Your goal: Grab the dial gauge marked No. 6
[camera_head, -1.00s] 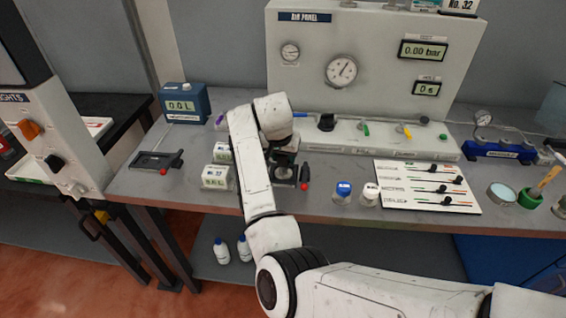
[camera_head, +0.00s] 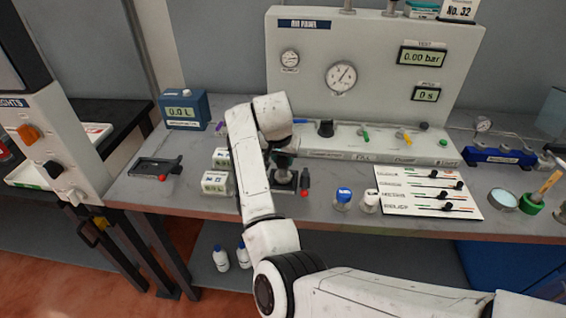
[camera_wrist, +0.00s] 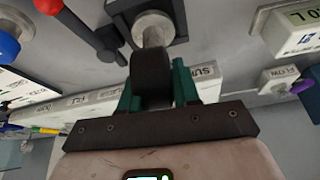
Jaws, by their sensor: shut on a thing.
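In the wrist view, my gripper (camera_wrist: 156,82) has its green fingers on both sides of a dark, round-bodied thing (camera_wrist: 152,78) and is shut on it. This thing sits on a pale metal stem above a black base (camera_wrist: 178,14). It may be the dial gauge seen edge-on; no dial face or No. 6 mark shows. In the head view, my gripper (camera_head: 283,160) is low over the same black base (camera_head: 285,181) on the bench, partly hidden by my arm.
A red-tipped lever (camera_head: 304,182) stands right beside the base. White display boxes (camera_head: 215,183) are close on the left. Blue- and white-capped jars (camera_head: 343,198) and a slider board (camera_head: 428,188) are to the right. The grey panel (camera_head: 375,50) rises behind.

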